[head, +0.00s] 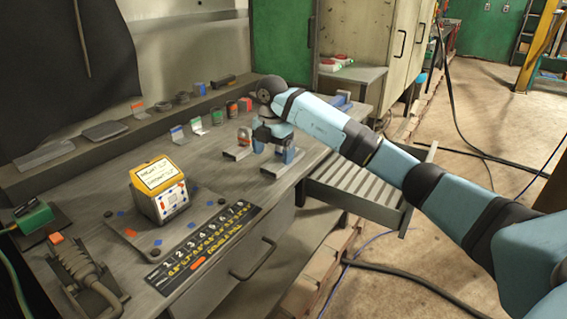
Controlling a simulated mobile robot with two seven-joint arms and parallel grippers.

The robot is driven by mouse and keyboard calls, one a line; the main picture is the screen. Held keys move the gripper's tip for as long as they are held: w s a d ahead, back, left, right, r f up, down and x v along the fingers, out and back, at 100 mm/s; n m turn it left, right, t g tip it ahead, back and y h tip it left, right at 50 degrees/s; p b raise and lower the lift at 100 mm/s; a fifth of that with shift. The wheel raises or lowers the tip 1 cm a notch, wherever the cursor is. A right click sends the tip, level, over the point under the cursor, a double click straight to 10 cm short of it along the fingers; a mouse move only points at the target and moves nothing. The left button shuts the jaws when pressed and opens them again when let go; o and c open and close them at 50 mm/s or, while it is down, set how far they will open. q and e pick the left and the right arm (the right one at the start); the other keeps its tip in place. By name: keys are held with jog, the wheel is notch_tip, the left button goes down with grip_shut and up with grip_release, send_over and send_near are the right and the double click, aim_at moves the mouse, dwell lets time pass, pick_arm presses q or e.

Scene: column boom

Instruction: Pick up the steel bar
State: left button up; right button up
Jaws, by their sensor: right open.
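My right gripper (272,148) reaches down over the right end of the grey workbench (215,165), fingers pointing down and apart. Two short grey metal pieces, one on the left (237,154) and one on the right (279,168), sit on the bench on either side of it. I cannot tell whether either is the steel bar or whether a bar lies between the fingers, as the gripper covers that spot. My left gripper is not in view.
A yellow box (146,204) stands on a grey plate by a black numbered strip (205,240). Small parts line the back ledge. A ribbed tray (362,192) juts out right.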

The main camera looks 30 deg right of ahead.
aim_at(274, 165)
notch_tip(274, 165, down, 4)
jog(key=shift+d+f+b, duration=0.1)
jog(key=shift+d+b, duration=0.05)
jog(key=shift+b, duration=0.25)
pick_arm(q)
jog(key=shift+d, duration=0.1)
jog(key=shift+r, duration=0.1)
pick_arm(e)
jog(key=shift+c, duration=0.4)
jog(key=c, duration=1.1)
jog(key=shift+w, duration=0.1)
jog(key=shift+c, duration=0.5)
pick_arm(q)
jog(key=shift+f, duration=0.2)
pick_arm(e)
jog(key=shift+r, duration=0.2)
